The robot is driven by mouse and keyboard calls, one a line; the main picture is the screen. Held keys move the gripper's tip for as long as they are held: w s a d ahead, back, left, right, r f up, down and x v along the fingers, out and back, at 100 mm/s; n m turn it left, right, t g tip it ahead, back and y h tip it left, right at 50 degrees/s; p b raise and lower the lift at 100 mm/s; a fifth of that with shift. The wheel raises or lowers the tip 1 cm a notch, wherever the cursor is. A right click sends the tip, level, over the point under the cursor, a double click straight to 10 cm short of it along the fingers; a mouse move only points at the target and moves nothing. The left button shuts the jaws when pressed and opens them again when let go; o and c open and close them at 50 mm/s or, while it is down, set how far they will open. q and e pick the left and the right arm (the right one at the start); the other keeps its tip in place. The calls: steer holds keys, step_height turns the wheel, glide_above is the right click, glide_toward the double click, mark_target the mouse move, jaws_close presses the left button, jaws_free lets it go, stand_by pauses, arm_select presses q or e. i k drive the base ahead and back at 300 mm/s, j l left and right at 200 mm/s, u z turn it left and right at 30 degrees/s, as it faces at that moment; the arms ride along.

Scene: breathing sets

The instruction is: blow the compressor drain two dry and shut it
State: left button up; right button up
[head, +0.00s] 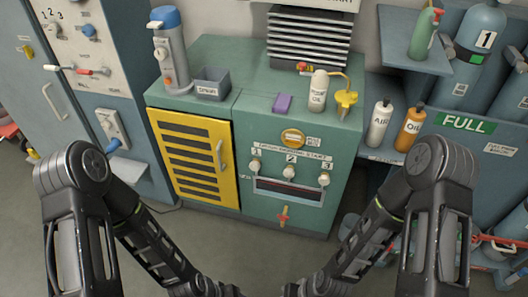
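The green compressor cabinet (260,212) stands in the middle of the head view. Its front has a row of three pale drain knobs under a small label strip. Drain knob two (290,172) is in the middle, below the number 2. Drain knob one (254,167) is to its left and drain knob three (324,179) to its right. A dark-windowed trough (288,190) lies below the knobs. Whether any drain is open or wet is too small to tell. My two arms reach down to the bottom edge; both grippers are out of frame.
A yellow louvred door (193,158) is left of the drains. A red handle (284,216) sits low on the cabinet. Bottles and cylinders stand at right. The floor in front looks clear.

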mark_target(288, 173)
steer(key=i+l, duration=0.15)
steer(key=l, duration=0.25)
steer(key=i+l+u, duration=0.1)
steer(key=l, duration=0.25)
steer(key=i+l, duration=0.2)
steer(key=l, duration=0.2)
steer(key=i+l, duration=0.15)
steer(key=l, duration=0.25)
steer(key=u, duration=0.05)
